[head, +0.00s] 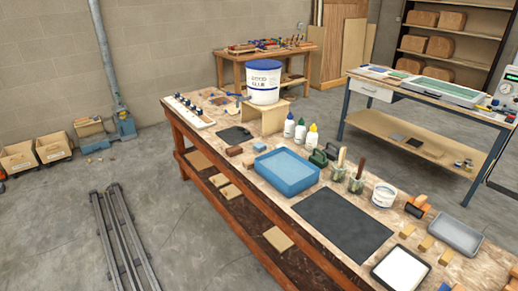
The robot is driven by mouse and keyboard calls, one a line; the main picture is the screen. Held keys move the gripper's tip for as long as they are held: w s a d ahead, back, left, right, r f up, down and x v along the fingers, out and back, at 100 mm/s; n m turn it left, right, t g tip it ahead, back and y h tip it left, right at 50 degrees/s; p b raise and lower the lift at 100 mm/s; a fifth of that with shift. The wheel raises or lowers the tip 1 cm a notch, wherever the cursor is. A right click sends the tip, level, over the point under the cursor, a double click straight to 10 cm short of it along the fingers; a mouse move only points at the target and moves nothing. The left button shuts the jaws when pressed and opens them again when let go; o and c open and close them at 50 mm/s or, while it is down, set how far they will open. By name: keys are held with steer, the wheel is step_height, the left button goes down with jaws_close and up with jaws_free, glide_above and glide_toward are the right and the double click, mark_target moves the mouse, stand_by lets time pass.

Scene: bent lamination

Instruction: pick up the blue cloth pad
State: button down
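A small blue piece (259,147), which looks like the blue cloth pad, lies on the long wooden workbench (345,258). It is just behind the left back corner of the blue tray (287,172), beside small brown blocks (234,151). It is too small to make out its texture. My gripper and arm are not in view.
A white glue bucket (263,84) stands on a wooden stand behind. Several bottles (301,132), brush jars (338,172), a black mat (343,222) and trays (400,270) crowd the bench. Floor rails (125,240) run along open floor at left.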

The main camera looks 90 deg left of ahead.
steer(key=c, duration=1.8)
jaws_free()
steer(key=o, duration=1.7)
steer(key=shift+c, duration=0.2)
